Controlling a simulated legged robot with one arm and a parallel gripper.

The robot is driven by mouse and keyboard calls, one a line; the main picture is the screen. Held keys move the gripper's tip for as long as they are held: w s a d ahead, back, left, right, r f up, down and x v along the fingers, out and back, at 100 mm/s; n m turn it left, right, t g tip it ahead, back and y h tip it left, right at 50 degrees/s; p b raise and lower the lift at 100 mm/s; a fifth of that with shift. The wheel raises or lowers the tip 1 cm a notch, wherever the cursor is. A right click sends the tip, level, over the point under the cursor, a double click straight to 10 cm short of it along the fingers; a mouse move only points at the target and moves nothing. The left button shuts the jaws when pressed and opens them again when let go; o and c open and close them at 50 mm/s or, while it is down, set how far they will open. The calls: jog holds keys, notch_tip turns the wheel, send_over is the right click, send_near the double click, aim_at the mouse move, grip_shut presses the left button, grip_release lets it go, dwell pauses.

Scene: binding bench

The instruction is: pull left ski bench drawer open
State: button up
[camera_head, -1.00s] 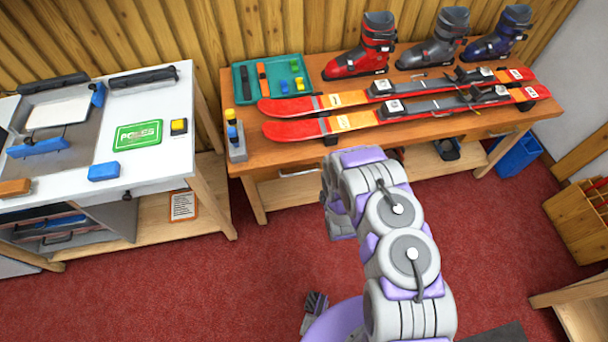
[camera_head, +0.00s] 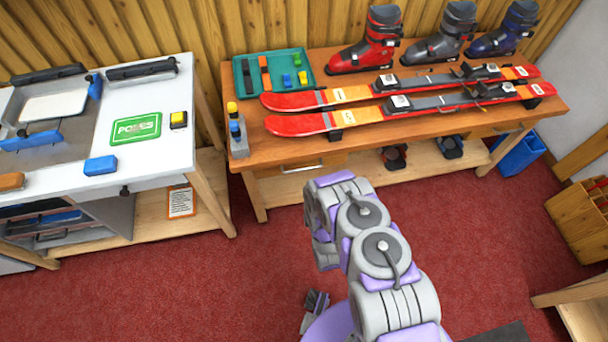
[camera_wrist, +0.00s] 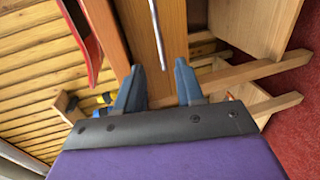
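The ski bench (camera_head: 400,131) has an orange-brown top and a left drawer (camera_head: 334,160) under its left half. The drawer front looks flush with the bench, and its metal bar handle (camera_head: 303,168) is visible just beyond my arm. In the wrist view the handle (camera_wrist: 156,32) runs down the picture along the wooden drawer front (camera_wrist: 176,52). Its near end shows between my gripper's fingertips (camera_wrist: 159,67). The two blue-grey fingers are apart, with nothing clamped. I cannot tell how far the handle is in depth. The head view hides my gripper behind my arm.
Red skis (camera_head: 370,116), several boots (camera_head: 372,42) and a green tray (camera_head: 250,78) stand on the bench. A right drawer (camera_head: 494,130) and lower shelf (camera_head: 375,172) are below. A white-topped workbench (camera_head: 150,105) stands left. Red carpet (camera_head: 240,270) is open in front.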

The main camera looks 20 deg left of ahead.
jog(key=b+x, duration=0.3)
jog(key=x, duration=1.1)
jog(key=shift+w+d, duration=0.25)
jog(key=shift+d, duration=0.1)
jog(key=shift+r, duration=0.15)
jog(key=shift+a, duration=0.2)
jog(key=c, duration=0.6)
jog(key=shift+d, duration=0.1)
grip_shut()
jog(key=shift+d, duration=0.1)
